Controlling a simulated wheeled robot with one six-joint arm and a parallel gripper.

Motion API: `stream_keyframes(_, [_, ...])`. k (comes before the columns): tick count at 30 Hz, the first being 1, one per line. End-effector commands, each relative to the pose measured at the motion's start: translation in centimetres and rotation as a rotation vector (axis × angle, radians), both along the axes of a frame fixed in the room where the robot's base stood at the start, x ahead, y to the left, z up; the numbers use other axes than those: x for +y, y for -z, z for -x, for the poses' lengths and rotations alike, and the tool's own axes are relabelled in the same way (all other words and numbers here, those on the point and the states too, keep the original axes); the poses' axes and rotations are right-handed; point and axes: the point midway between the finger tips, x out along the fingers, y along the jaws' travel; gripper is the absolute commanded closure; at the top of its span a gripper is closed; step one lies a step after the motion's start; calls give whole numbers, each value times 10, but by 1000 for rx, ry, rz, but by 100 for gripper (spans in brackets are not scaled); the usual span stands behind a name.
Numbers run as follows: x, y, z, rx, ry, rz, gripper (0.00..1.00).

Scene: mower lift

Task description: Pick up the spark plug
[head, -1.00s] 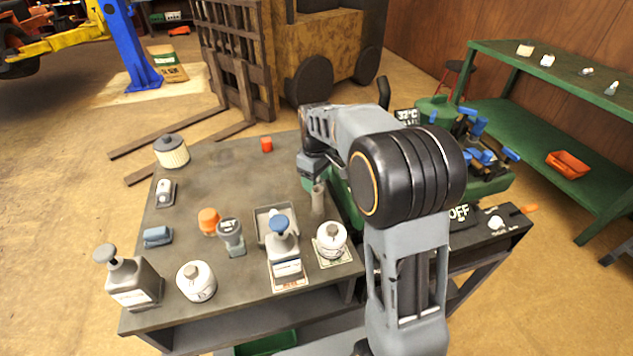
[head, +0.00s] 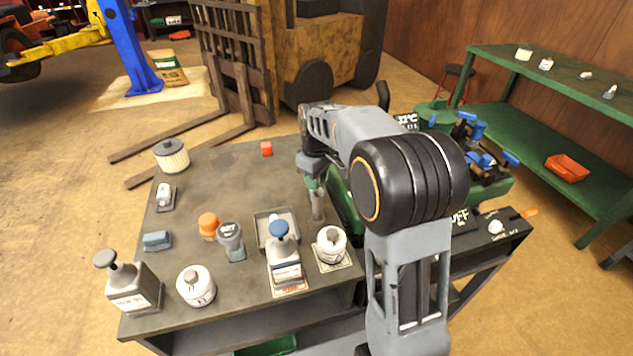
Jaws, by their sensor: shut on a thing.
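My gripper (head: 316,186) points down over the right part of the dark workbench (head: 225,180), left of the green machine. It is shut at the top of a slim, upright grey cylinder (head: 318,207), which I take to be the spark plug. The jaws hide its upper end, and its fine shape is too small to tell. Its lower end is at or close to the bench top; I cannot tell whether they touch.
A grey tray (head: 259,228), a blue-topped pump bottle (head: 284,262) and a white round container (head: 331,245) stand close by. An orange-capped item (head: 209,226) is farther left.

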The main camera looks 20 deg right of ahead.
Motion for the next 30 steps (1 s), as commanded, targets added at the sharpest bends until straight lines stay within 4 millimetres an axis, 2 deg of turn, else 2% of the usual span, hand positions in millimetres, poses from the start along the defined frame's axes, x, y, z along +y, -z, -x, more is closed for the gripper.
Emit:
stream_keyframes(3, [0, -21, 0, -3, 0, 0, 93])
stream_keyframes(13, [23, -81, 48, -5, -3, 0, 93])
stream_keyframes(21, [46, -102, 95, -2, -3, 0, 93])
stream_keyframes(30, [55, -124, 121, 0, 11, 0, 93])
